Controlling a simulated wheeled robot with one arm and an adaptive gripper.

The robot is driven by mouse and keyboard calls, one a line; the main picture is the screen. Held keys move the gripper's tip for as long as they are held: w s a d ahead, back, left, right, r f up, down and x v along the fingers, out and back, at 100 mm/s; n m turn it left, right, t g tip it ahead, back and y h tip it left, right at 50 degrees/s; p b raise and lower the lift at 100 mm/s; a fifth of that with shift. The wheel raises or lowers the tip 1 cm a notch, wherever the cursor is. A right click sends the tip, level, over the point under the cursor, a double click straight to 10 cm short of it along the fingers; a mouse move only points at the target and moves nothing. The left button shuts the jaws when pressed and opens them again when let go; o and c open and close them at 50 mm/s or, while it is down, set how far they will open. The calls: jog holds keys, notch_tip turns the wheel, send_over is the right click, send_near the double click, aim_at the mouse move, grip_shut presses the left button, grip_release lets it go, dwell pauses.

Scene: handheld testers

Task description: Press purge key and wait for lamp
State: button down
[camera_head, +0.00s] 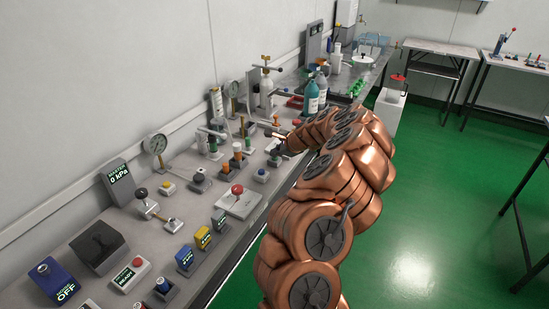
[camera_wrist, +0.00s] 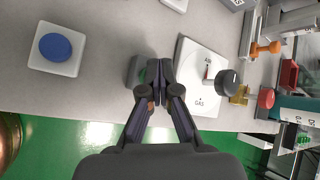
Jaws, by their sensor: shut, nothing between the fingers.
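My gripper (camera_wrist: 159,70) is shut and empty in the wrist view, its fingertips over a small dark grey block (camera_wrist: 133,68) with a hint of green. The fingers hide most of the block, and I cannot tell whether they touch it. In the head view my gripper (camera_head: 282,138) is small, at the far end of my copper arm over the bench. A white box with a round blue button (camera_wrist: 55,47) lies left of the fingers. No key or lamp is readably marked purge, so I cannot tell which they are.
A white AIR/GAS plate (camera_wrist: 204,78) with a black knob sits right of the fingers. An orange-handled valve (camera_wrist: 264,48) is farther right. Green floor (camera_head: 415,230) lies open beyond the bench edge.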

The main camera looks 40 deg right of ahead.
dwell(0.4)
jog(key=shift+r+p, duration=0.8)
jog(key=shift+p, duration=0.05)
jog(key=shift+r+p, duration=2.1)
jog(key=shift+r, duration=0.45)
